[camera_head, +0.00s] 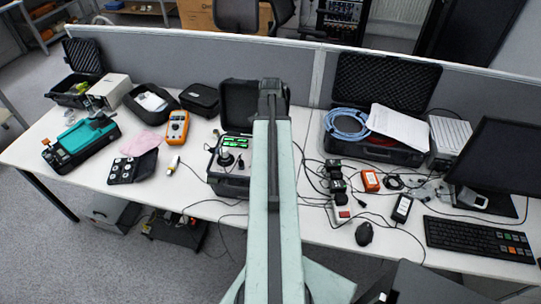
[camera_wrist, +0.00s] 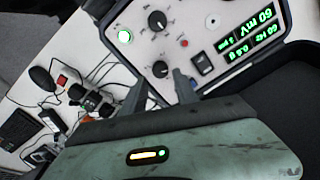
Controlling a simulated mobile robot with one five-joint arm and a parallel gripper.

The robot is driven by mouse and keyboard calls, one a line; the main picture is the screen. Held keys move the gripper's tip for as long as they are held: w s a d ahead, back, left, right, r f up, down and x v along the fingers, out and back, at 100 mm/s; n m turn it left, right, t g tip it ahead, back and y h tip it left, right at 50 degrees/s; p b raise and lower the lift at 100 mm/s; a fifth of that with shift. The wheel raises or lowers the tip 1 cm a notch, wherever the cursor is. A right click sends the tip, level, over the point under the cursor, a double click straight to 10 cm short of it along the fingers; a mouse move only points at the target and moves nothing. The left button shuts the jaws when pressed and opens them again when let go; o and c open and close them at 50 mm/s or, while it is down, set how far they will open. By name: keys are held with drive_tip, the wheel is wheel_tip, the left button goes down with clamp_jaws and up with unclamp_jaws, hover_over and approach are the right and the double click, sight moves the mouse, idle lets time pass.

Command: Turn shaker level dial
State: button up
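The shaker unit (camera_head: 228,184) sits on the desk in an open black case, with green lit displays; my arm covers its right part. In the wrist view its light panel (camera_wrist: 218,24) fills the top, turned sideways. It carries two black dials, one higher (camera_wrist: 157,21) and one lower (camera_wrist: 160,69); their labels are too small to read, so I cannot tell which is the level dial. My gripper (camera_wrist: 160,88) is open, its two dark fingers apart and pointing at the panel near the lower dial. Nothing shows between the fingers. My arm hides the gripper in the head view.
The open case lid (camera_head: 238,98) stands behind the unit. Cables and small boxes crowd the right. A yellow multimeter (camera_head: 177,127) lies left.

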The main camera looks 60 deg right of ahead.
wheel_tip(320, 180, down, 5)
drive_tip(key=b, duration=0.3)
drive_tip(key=shift+r, duration=0.3)
clamp_jaws()
drive_tip(key=shift+n, duration=0.7)
unclamp_jaws()
